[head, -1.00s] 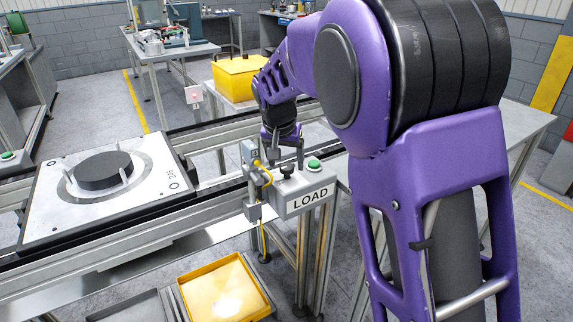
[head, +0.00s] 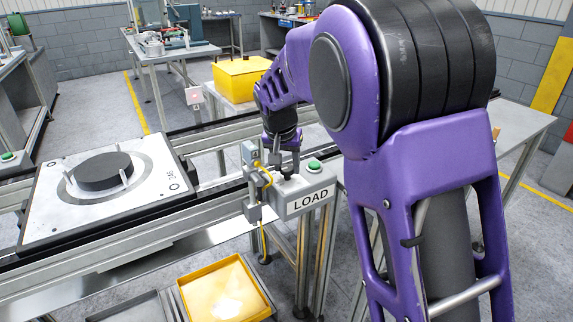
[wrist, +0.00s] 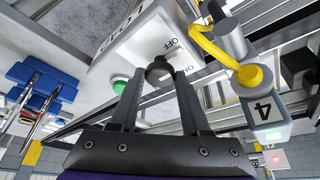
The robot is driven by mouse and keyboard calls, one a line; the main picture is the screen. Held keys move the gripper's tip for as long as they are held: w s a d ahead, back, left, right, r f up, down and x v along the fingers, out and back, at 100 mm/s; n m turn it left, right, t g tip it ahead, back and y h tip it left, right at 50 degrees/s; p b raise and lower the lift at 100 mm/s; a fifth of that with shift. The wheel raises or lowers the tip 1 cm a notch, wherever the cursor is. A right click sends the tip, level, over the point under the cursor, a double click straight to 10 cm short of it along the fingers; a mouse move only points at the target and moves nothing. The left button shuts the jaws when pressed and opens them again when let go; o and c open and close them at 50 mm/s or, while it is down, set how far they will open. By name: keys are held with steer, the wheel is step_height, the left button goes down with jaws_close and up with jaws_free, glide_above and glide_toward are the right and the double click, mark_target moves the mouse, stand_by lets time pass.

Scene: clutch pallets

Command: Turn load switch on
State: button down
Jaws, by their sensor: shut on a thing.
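The grey LOAD box (head: 300,200) stands on the conveyor rail, with a green button (head: 314,165) and a black switch knob on its top. The knob (wrist: 159,71) shows in the wrist view, with OFF and ON printed beside it. My gripper (head: 284,168) points down at the box. In the wrist view my gripper (wrist: 158,78) has its two fingers on either side of the knob, shut on it. The green button in the wrist view (wrist: 119,85) is left of the fingers, apart from them. Which label the knob points to is hard to tell.
A sensor on a bracket with a yellow cable (head: 264,172) stands close to the left of the knob. A pallet (head: 60,210) with a black disc lies on the conveyor at left. A yellow tray (head: 185,290) is below, and a yellow case (head: 240,75) stands behind.

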steer(key=shift+a+m, duration=0.1)
steer(key=shift+m, duration=0.2)
steer(key=m+h+p, duration=0.1)
steer(key=m, duration=0.1)
steer(key=m+g+h+p, duration=0.1)
steer(key=m, duration=0.2)
steer(key=shift+w+a+r, duration=0.1)
steer(key=shift+a+r, duration=0.05)
steer(key=m+g+h+p, duration=0.1)
steer(key=m+p, duration=0.1)
steer(key=m, duration=0.1)
steer(key=shift+w+m, duration=0.1)
steer(key=shift+m, duration=0.2)
steer(key=shift+w+a+m+g+h+p, duration=0.1)
steer(key=shift+m+g+h+p, duration=0.2)
steer(key=shift+m+g+p, duration=0.75)
steer(key=shift+m+t, duration=0.45)
steer(key=shift+c, duration=1.9)
jaws_free()
